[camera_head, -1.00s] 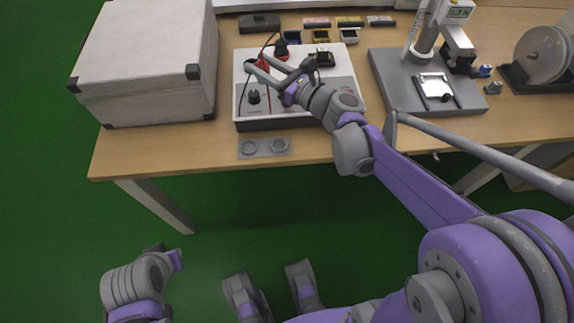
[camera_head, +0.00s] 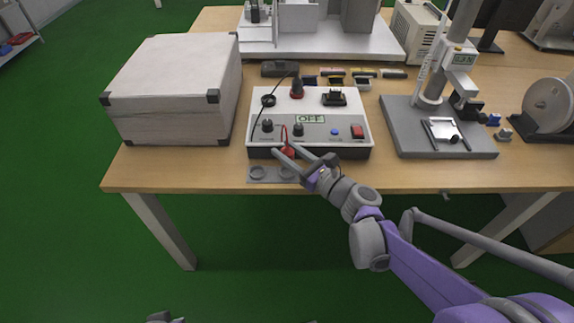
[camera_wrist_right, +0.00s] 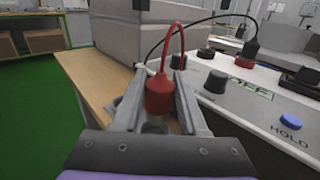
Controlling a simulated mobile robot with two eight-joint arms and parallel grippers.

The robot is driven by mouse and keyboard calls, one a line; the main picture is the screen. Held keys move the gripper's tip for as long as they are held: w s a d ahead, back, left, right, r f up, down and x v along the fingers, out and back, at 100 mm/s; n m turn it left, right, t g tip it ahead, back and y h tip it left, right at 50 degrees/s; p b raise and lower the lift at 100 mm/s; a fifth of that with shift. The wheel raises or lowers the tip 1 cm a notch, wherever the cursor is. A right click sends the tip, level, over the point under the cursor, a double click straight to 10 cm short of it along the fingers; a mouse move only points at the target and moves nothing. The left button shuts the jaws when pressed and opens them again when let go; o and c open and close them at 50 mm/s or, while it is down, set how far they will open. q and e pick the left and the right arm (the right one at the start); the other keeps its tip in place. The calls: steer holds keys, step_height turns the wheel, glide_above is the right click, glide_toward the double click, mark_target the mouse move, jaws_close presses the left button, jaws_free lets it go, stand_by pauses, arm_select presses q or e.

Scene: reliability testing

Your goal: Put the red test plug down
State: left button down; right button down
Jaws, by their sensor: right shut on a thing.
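My right gripper (camera_head: 285,149) is shut on the red test plug (camera_head: 289,153). In the right wrist view the plug (camera_wrist_right: 158,96) hangs upright between the two fingers, with its red lead (camera_wrist_right: 178,32) looping up and over. The plug is in front of the white tester (camera_head: 318,105), over the grey holder plate (camera_head: 272,178) with two round sockets at the table's front. I cannot tell whether the plug's lower end touches the holder; the gripper hides it.
A large grey-white case (camera_head: 172,90) stands left of the tester. A black plug (camera_head: 267,125) sits in the tester, whose display reads OFF. A grey test stand (camera_head: 440,140) is on the right. The wooden table's front edge (camera_head: 200,184) is close to the holder.

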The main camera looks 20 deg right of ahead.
steer(key=shift+s+f+b, duration=0.1)
steer(key=shift+f+b, duration=0.5)
steer(key=shift+f, duration=1.2)
steer(key=shift+f, duration=0.2)
steer(key=c, duration=0.7)
jaws_free()
steer(key=shift+c, duration=0.2)
steer(key=shift+r, duration=0.15)
